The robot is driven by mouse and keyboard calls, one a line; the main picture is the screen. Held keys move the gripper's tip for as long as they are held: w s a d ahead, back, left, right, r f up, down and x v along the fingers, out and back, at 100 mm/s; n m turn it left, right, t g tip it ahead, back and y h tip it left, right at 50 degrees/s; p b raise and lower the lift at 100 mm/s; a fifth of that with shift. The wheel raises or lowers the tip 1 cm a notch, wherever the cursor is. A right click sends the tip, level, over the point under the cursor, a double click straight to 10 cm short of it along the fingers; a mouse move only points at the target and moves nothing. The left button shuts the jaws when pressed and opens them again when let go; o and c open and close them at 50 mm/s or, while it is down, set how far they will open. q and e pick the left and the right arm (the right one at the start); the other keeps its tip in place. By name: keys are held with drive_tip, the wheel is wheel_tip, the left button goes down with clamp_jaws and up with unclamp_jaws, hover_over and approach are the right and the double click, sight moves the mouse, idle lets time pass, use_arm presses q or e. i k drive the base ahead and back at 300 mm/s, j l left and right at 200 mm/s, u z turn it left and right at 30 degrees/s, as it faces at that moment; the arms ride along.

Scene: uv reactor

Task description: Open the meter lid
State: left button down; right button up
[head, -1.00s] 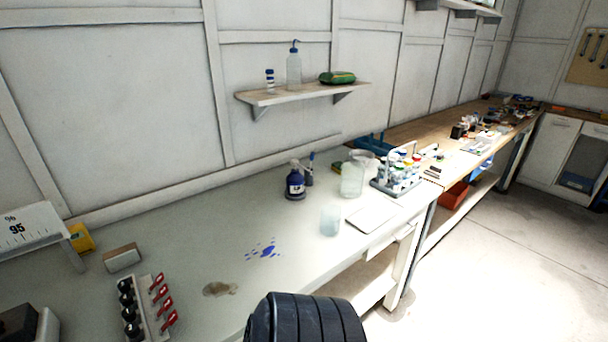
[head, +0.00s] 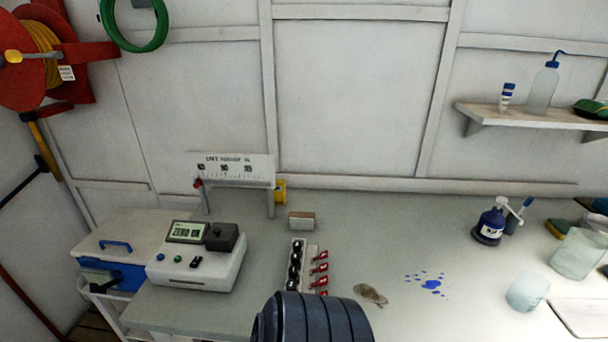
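The meter (head: 200,268) is a white box on the left part of the bench. It has a small screen (head: 187,232) reading something like "ZERO ON", and green, blue and black controls on its front. A dark, blocky lid (head: 221,237) sits at its top right and appears closed. Neither of my grippers shows in the head view. A dark ribbed part at the bottom middle seems to be my own body.
A blue cooler box (head: 125,273) with a pale top stands left of the meter. A scale stand (head: 232,168) is behind it. A rack of black knobs (head: 295,265) with red tags is to its right. A blue bottle (head: 489,226) and glass beakers stand further right.

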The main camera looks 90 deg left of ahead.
sight(222, 237)
drive_tip(key=u, duration=3.7)
